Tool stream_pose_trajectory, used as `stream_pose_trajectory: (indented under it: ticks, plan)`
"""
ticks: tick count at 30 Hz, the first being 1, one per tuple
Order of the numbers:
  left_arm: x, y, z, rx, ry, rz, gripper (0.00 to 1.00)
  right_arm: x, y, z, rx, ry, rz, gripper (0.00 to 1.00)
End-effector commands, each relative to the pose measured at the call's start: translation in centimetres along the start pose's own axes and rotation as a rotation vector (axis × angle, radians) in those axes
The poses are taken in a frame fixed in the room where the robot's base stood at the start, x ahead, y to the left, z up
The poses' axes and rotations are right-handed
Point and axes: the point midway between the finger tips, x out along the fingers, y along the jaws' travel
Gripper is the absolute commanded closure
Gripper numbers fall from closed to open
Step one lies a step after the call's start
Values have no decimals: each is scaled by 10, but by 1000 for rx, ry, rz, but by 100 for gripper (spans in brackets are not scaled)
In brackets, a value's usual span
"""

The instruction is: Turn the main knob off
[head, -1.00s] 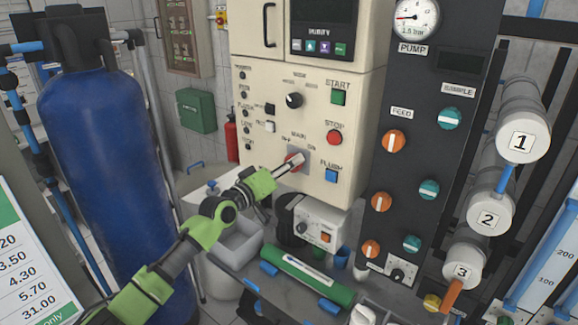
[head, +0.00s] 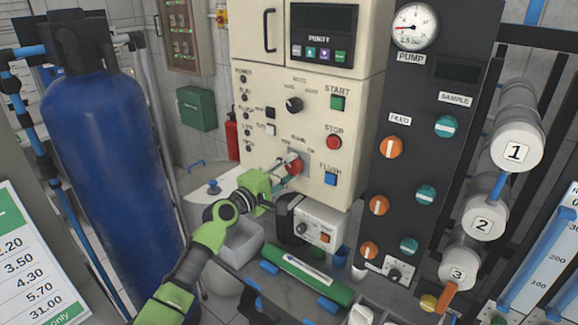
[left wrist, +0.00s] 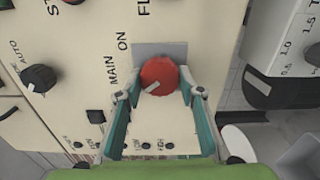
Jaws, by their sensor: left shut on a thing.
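The main knob (left wrist: 161,75) is a round red knob on a grey square plate (left wrist: 150,49), on the cream control panel (head: 315,190). It also shows in the head view (head: 294,163). The left gripper (left wrist: 160,92) is shut on the main knob, with a teal finger on each side. In the left wrist view, the knob's white mark is at its lower left, away from the ON label at its upper left. An OFF label cannot be read there; the left finger covers part of the panel. My right gripper is not in view.
A red stop button (head: 333,142), a blue flush button (head: 330,179) and a black mode knob (head: 294,104) sit near the main knob. A white box (head: 318,226) stands below. A blue tank (head: 110,180) stands at the left.

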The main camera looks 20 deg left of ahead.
Motion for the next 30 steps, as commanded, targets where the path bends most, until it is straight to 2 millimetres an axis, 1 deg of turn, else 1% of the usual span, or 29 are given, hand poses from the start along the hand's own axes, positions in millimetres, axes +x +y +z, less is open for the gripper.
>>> stream_pose_trajectory:
  ticks: [3, 10, 26, 27, 28, 30]
  plan:
    - [0, 1, 0, -63, 1, 0, 86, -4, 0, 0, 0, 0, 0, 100]
    - [0, 0, 0, -133, 1, -1, 86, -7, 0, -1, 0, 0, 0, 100]
    - [0, -1, 0, -155, 1, -1, 86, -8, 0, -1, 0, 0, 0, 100]
    - [0, -1, 0, -154, 1, -1, 57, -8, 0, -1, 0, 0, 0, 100]
    - [0, -1, 0, -154, 1, -1, 49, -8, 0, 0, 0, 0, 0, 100]
    - [0, -1, 0, -154, 1, -1, 48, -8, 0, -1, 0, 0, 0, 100]
